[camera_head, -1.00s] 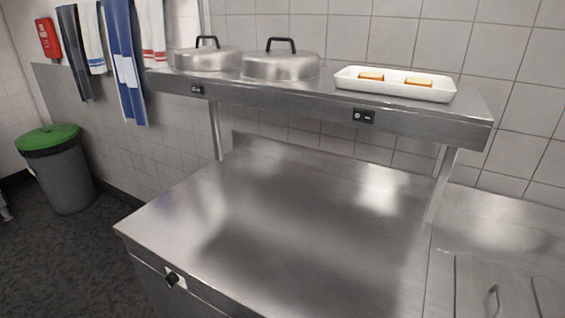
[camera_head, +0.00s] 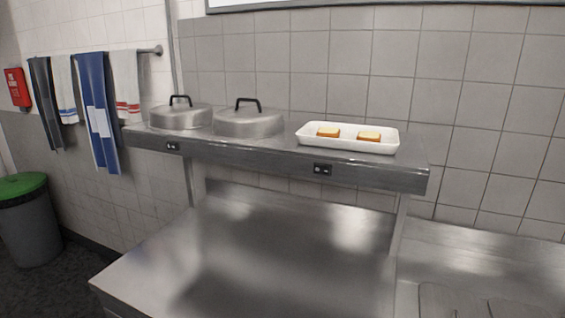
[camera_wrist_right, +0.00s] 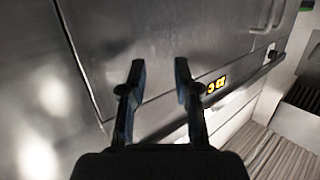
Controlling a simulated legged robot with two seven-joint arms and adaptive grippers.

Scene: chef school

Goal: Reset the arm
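My right gripper (camera_wrist_right: 158,88) shows in the right wrist view with its two dark fingers spread apart and nothing between them. Beyond the fingers is a grey metal surface with panel seams and a handle; I cannot tell how far off it is. Neither gripper shows in the head view, and my left gripper is in no view.
A steel counter (camera_head: 270,262) is bare. The shelf (camera_head: 280,162) above it bears two lidded steel domes (camera_head: 180,117) (camera_head: 248,124) and a white tray (camera_head: 345,145) with two bread-like pieces (camera_head: 328,132) (camera_head: 369,136). A bin (camera_head: 32,228) and hanging towels (camera_head: 97,115) are at left.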

